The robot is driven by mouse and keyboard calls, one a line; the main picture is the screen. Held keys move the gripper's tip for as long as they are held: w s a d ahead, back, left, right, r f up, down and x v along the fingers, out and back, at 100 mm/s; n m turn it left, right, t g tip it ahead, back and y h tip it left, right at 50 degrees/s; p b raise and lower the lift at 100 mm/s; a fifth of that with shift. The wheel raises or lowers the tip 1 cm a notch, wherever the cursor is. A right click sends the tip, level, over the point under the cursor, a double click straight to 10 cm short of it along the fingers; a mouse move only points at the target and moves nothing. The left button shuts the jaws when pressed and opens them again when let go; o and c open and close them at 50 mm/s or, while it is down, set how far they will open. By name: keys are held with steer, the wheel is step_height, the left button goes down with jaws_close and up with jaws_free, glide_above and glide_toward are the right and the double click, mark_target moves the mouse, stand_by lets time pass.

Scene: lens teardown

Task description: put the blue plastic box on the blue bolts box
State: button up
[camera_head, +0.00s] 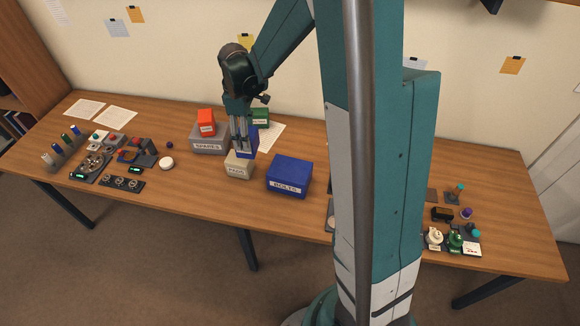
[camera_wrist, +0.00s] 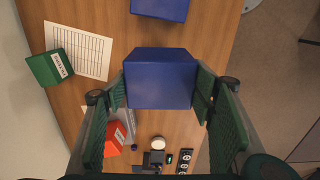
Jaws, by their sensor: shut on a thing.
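The blue plastic box (camera_head: 251,139) is between the fingers of my gripper (camera_head: 241,145), left of the middle of the table. In the wrist view the blue plastic box (camera_wrist: 160,80) fills the space between the two green fingers, and my gripper (camera_wrist: 161,92) is shut on it. The fingers cover part of it in the head view. Whether it is clear of what lies below cannot be told. The larger blue bolts box (camera_head: 289,177), labelled BOLTS, stands on the table to the right and nearer the front. Its edge shows at the top of the wrist view (camera_wrist: 160,9).
A small beige labelled box (camera_head: 238,167) stands just in front of the held box. A grey box (camera_head: 208,146) with a red box (camera_head: 206,122) on it is at left. A green box (camera_head: 260,117) and paper (camera_head: 270,136) lie behind. The bolts box's top is clear.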

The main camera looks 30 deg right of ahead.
steer(key=s+d+r+p, duration=0.2)
steer(key=s+d+r, duration=0.1)
steer(key=s+d, duration=0.8)
steer(key=shift+d+r+p, duration=0.15)
steer(key=shift+d+p, duration=0.1)
steer(key=shift+p, duration=0.05)
steer(key=shift+s, duration=0.1)
steer(key=shift+f, duration=2.95)
steer(key=shift+f, duration=0.1)
steer(key=shift+f, duration=2)
steer(key=shift+f, duration=0.15)
steer(key=o, duration=1)
